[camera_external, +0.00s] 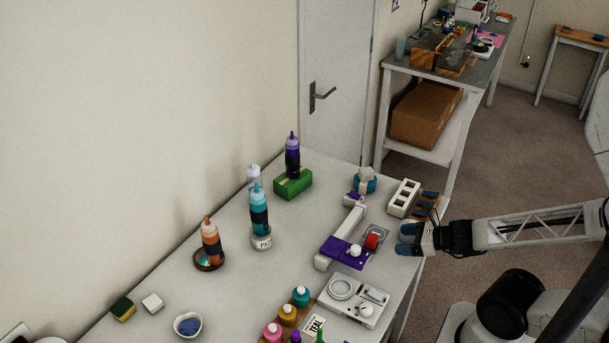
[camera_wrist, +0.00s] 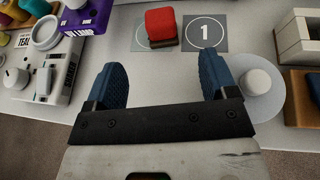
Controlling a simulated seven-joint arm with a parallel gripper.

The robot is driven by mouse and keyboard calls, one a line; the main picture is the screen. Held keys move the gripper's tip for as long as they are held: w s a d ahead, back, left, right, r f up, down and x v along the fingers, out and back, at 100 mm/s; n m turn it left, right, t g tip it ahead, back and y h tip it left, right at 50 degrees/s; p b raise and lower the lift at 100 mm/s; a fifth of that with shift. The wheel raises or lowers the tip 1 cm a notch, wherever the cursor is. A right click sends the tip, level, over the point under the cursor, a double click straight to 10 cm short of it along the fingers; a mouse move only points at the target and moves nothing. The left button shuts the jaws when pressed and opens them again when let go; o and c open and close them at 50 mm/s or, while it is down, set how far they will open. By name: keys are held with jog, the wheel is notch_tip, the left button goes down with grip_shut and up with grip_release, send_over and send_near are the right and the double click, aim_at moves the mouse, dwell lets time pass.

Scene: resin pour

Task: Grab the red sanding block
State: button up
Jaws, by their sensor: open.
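In the external view my gripper (camera_external: 407,239) is to the right of the block, at the table's edge.
A grey square marked 1 (camera_wrist: 206,33) is right of the block. A white disc with a knob (camera_wrist: 259,85) is close to the right finger. A white slotted holder (camera_external: 403,197) stands farther back.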

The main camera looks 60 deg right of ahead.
aim_at(368, 240)
jog(key=shift+w, duration=0.15)
dwell(0.3)
jog(key=shift+x, duration=3.25)
jog(key=shift+w+f, duration=0.1)
jog(key=shift+f, duration=0.05)
jog(key=shift+x, duration=2.45)
jog(key=shift+c, duration=0.2)
jog(key=c, duration=1)
